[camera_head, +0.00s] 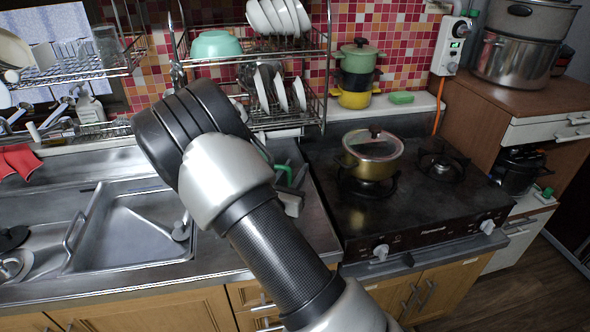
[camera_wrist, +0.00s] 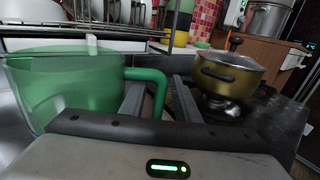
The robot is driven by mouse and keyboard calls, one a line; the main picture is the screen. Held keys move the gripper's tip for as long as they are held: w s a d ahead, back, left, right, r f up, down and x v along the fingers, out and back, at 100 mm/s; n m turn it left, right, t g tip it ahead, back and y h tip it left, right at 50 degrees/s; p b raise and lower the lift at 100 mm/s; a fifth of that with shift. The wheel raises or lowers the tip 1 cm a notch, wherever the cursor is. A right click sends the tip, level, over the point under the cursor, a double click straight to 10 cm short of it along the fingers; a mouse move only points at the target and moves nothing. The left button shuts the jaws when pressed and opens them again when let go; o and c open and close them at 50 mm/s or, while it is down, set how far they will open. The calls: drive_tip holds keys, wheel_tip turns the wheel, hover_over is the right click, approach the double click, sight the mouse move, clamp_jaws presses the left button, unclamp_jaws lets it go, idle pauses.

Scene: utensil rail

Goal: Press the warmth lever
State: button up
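I cannot make out a warmth lever for certain in either view. A black appliance (camera_head: 520,168), possibly a rice cooker, sits in the open shelf of the right cabinet; its front is too small to read. My gripper (camera_wrist: 160,88) shows in the wrist view with its two grey fingers apart. The handle of a green see-through pitcher (camera_wrist: 75,85) shows between the fingers; I cannot tell whether they touch it. In the head view my arm hides most of the gripper and pitcher beside the sink, far left of the black appliance.
A stove (camera_head: 425,205) with a lidded gold pot (camera_head: 371,160) stands between my gripper and the right cabinet. A steel pot (camera_head: 515,62) is on that cabinet. A sink (camera_head: 135,225) and dish racks (camera_head: 262,85) are left and behind. Floor (camera_head: 530,290) is free at the lower right.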

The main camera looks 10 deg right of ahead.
drive_tip(key=v, duration=1.1)
drive_tip(key=s+d+r+m+g, duration=0.4)
drive_tip(key=s+d+m+g, duration=0.3)
drive_tip(key=s+d+m, duration=0.15)
drive_tip(key=s+d+r+m+g, duration=0.4)
drive_tip(key=s+d+m+g, duration=0.35)
drive_tip(key=m, duration=0.25)
drive_tip(key=s+a+r+m+t+y, duration=0.5)
drive_tip(key=s+a+r+m+y, duration=0.3)
drive_tip(key=a+r+m+y, duration=0.1)
drive_tip(key=a+m+y, duration=0.1)
drive_tip(key=a, duration=0.1)
drive_tip(key=shift+s+a+m, duration=0.15)
drive_tip(key=shift+a+m, duration=0.15)
drive_tip(key=shift+m, duration=0.05)
drive_tip(key=shift+r+p, duration=0.2)
drive_tip(key=shift+p, duration=0.25)
drive_tip(key=c, duration=0.5)
wheel_tip(320, 180, up, 12)
drive_tip(key=p, duration=1.2)
clamp_jaws()
drive_tip(key=shift+f, duration=0.25)
